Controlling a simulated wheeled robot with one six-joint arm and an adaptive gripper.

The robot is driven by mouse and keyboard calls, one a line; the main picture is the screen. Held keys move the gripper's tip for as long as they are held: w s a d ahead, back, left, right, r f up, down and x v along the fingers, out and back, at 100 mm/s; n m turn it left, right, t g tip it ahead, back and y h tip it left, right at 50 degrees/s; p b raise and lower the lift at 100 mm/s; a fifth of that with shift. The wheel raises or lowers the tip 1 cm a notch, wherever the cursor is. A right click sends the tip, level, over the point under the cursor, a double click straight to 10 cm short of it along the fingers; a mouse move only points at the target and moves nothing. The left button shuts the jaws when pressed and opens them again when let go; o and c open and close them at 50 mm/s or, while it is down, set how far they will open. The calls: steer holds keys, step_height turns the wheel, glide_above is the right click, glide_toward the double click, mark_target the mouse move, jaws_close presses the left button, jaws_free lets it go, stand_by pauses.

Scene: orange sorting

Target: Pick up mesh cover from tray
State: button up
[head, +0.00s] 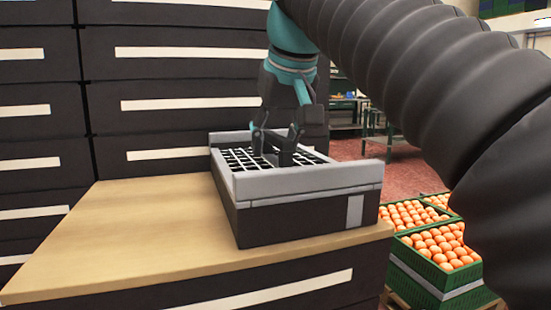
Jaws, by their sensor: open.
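The tray (300,181) is a black box with a thick grey rim, standing on the right part of a wooden top. The mesh cover (240,158) is a white grid over a dark ground, lying inside the tray's rim. My gripper (272,161) points down at the middle of the mesh cover with its fingers apart. The fingertips are at or just above the grid; I cannot tell whether they touch it. My gripper and the tray's front rim hide part of the cover.
The wooden top (130,235) is clear left of the tray. Dark drawers (170,70) with pale strips rise close behind it. Green crates of oranges (440,262) stand lower at the right, beyond the top's edge. My arm fills the upper right.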

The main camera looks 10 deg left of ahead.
jaws_close()
steer(key=shift+r, duration=0.15)
stand_by(0.4)
